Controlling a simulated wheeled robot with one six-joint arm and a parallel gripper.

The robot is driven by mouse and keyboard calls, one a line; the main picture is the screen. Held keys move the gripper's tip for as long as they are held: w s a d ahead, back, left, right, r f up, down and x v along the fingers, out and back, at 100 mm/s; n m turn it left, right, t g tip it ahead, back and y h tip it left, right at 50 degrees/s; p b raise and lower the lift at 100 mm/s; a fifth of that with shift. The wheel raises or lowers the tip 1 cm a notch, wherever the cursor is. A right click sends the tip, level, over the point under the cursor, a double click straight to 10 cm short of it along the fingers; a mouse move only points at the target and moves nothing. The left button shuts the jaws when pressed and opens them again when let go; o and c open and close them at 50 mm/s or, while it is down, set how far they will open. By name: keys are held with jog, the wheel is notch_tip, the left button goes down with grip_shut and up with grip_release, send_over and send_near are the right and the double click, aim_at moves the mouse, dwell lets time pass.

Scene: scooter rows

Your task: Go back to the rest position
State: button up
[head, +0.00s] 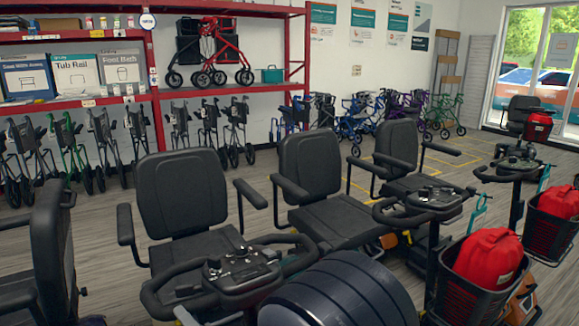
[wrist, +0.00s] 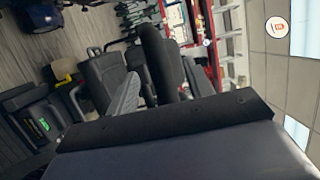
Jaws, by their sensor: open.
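My gripper (wrist: 161,71) shows in the wrist view, with its two grey fingers apart and nothing held between them. The wrist view is strongly tilted, and a dark upright shape, seemingly part of a scooter seat, shows behind the gap. I cannot tell whether the fingers are near it. In the head view the gripper is hidden; a large dark rounded part of my arm fills the bottom middle.
Black scooter seats (head: 183,200) and handlebars (head: 235,272) crowd close in front. Scooter baskets with red bags (head: 488,258) stand at right. A red shelf rack (head: 152,70) with folded walkers lines the back left. Open floor lies between rack and scooters.

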jog(key=shift+v, duration=1.55)
